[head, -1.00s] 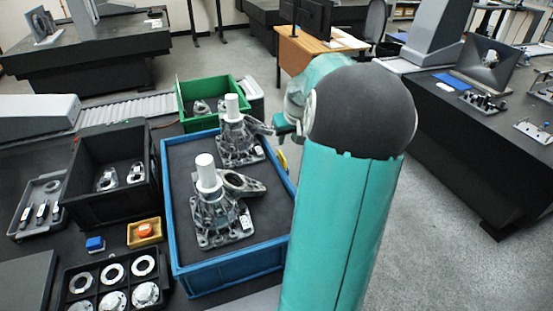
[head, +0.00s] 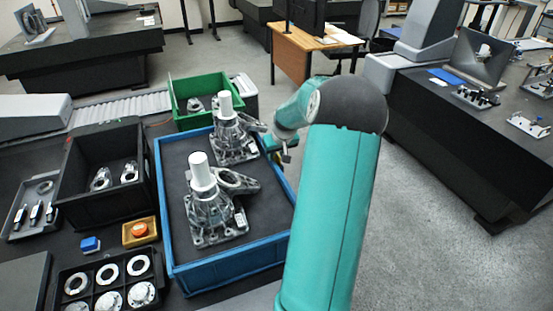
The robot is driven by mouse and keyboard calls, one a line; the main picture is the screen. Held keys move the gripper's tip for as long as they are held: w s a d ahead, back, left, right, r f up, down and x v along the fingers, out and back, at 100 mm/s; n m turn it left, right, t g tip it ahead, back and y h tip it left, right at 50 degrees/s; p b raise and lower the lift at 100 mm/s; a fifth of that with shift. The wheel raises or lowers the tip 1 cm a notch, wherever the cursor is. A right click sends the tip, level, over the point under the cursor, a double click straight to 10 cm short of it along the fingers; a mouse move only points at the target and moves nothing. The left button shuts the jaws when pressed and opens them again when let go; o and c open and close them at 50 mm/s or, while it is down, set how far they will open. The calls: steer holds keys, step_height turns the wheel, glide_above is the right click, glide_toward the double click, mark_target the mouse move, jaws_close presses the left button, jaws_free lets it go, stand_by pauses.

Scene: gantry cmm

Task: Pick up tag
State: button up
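Two grey metal castings with white cylinders stand in a blue bin (head: 222,277): the near casting (head: 212,212) and the far casting (head: 232,140). A small white label (head: 240,218) shows on the near casting's right side; I cannot tell whether it is the tag. No other tag can be made out clearly. My gripper (head: 287,157) is at the bin's far right edge, to the right of the far casting. It is small and partly hidden by my arm, so its fingers and any contact cannot be made out.
A green bin (head: 196,122) stands behind the blue one. A black bin (head: 103,190) with metal parts, an orange button on a yellow box (head: 140,232) and a black tray of rings (head: 112,283) are at left. Open floor lies to the right.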

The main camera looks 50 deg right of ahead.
jaws_close()
steer(key=shift+r, duration=0.1)
steer(key=shift+r, duration=0.4)
step_height(320, 180, up, 2)
steer(key=shift+r, duration=0.1)
steer(key=s+a+r, duration=0.3)
steer(key=a+r, duration=1)
steer(key=r, duration=0.1)
steer(key=shift+a+r, duration=0.2)
steer(key=shift+a, duration=0.1)
steer(key=shift+s, duration=0.1)
stand_by(0.4)
